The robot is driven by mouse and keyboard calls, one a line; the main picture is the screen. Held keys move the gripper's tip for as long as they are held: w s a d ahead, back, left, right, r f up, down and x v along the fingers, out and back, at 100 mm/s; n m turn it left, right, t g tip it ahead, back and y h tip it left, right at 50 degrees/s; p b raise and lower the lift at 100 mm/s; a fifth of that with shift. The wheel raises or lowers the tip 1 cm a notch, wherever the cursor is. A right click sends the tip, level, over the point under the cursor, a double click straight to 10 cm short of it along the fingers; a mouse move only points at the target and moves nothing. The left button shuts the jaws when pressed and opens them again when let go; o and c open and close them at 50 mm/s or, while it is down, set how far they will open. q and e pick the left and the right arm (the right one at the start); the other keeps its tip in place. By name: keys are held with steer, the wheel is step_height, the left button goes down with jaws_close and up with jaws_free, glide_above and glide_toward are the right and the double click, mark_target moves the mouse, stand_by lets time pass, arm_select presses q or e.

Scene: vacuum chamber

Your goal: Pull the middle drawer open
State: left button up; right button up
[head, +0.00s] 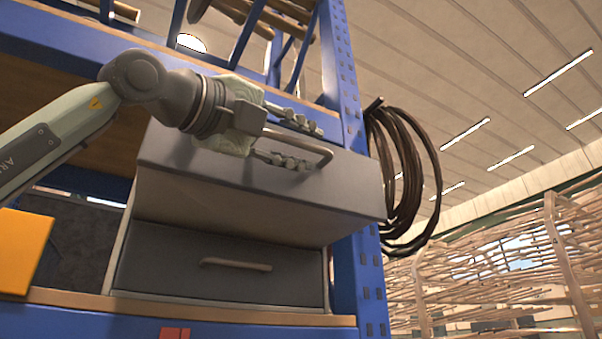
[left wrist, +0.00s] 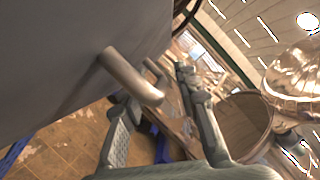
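A grey drawer cabinet stands on a blue shelf rack. One drawer (head: 215,168) juts well out of it, its underside showing, with a bar handle (head: 318,150) on its front. Below it a lower drawer (head: 160,265) is flush, with its own handle (head: 237,264). I cannot tell whether another drawer is hidden above the jutting one. My left gripper (head: 290,138) is at the jutting drawer's handle, fingers apart, one above and one below the bar. In the left wrist view the handle (left wrist: 130,75) reaches between the spread fingers (left wrist: 158,105); contact is unclear. My right gripper is not in view.
The blue rack post (head: 345,75) stands right of the drawer, with a coiled dark cable (head: 405,180) hanging on it. An orange box (head: 22,250) is at the lower left. Wooden racks (head: 500,265) stand farther right.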

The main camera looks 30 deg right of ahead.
arm_select(q)
steer(key=v, duration=1.2)
steer(key=shift+s, duration=0.1)
